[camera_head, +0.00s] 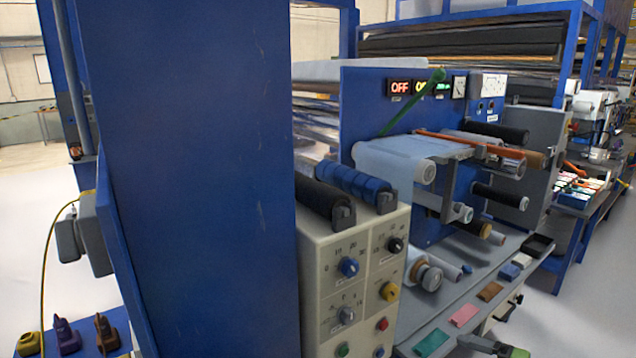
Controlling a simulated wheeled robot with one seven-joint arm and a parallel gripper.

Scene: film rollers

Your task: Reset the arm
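I cannot make out my gripper or its fingertips in the head view. Small pale and dark parts show at the bottom edge, right of the middle, partly cut off. I cannot tell whether they belong to my arm. Nothing is seen held.
A large blue panel (200,180) fills the left middle and hides what is behind. Beside it stand a beige control box (365,285) with knobs and a blue roller machine (365,110). Its grey shelf (463,288) holds coloured pieces. Open floor (590,310) shows at right.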

